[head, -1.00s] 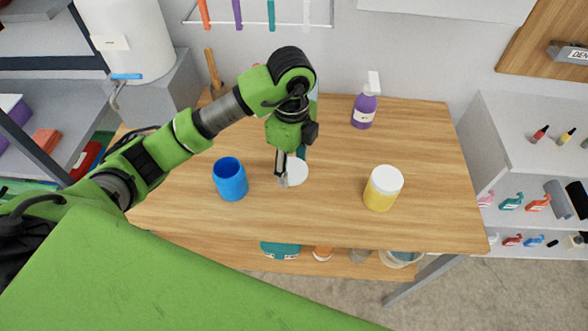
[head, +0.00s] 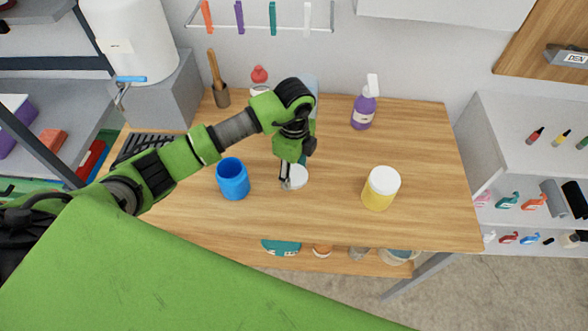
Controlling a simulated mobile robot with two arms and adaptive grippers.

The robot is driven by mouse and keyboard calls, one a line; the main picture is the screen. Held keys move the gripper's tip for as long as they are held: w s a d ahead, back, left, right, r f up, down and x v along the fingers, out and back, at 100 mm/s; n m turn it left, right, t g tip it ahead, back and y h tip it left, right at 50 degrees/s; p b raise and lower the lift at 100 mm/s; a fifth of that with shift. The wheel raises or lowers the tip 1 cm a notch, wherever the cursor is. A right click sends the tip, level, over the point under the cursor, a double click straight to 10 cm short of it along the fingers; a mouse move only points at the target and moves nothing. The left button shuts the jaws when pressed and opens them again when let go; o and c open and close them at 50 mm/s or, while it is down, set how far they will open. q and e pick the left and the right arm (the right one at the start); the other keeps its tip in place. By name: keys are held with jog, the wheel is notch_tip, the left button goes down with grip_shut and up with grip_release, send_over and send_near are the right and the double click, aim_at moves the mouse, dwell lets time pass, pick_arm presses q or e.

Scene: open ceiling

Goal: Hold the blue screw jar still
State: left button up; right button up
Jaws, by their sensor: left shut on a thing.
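The blue screw jar (head: 233,182) stands upright and open, without a lid, on the wooden table left of centre. My left gripper (head: 288,183) is to the right of the jar, apart from it, pointing down. It is shut on a round white lid (head: 298,177) at or just above the table top; I cannot tell whether the lid touches the wood. The gripper hides part of the lid. My right gripper is not in view.
A yellow jar with a white lid (head: 381,189) stands to the right. A purple spray bottle (head: 364,110), a red-topped container (head: 259,76) and a brush in a holder (head: 220,92) stand at the back. The wooden table (head: 430,215) is clear at front right.

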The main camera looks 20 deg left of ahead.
aim_at(294, 174)
pick_arm(q)
jog(key=o, duration=1.2)
jog(key=shift+r, duration=0.25)
notch_tip(294, 174, up, 12)
jog(key=b, duration=0.2)
jog(key=shift+f, duration=0.15)
